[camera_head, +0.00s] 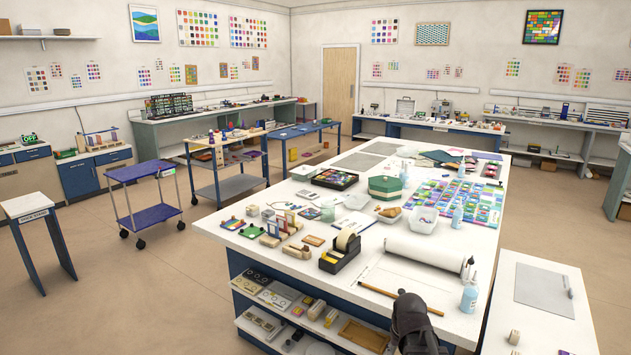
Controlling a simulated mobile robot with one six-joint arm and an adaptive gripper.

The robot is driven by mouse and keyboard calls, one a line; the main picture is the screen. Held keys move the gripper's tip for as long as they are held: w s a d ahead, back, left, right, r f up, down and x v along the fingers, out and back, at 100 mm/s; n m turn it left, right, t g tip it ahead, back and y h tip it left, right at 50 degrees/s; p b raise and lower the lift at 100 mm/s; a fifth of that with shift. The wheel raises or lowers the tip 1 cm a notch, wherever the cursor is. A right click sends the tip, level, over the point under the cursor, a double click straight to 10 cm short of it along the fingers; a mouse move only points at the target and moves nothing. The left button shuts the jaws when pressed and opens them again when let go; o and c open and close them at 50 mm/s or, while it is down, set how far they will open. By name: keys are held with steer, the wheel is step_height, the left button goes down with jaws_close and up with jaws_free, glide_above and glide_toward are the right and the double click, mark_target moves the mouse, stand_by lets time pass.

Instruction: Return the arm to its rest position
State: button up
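A dark part of my arm rises from the bottom edge, right of centre, in front of the near edge of the large white worktable (225,222). It overlaps the table edge in the picture. No fingertips can be made out on it, so I cannot see whether my gripper is open, shut or holding anything. The rest of my arm is out of the picture.
Near the arm are a wooden stick (388,296), a spray bottle (469,296), a white roll (428,251) and a tape dispenser (340,252). A smaller white table (527,318) stands at right. Open floor (110,290) lies at left, around a blue cart (150,215).

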steer(key=s+a+n+g, duration=0.1)
steer(key=s+a+g, duration=0.1)
steer(key=s+a, duration=0.3)
steer(key=s, duration=0.4)
steer(key=shift+f, duration=0.15)
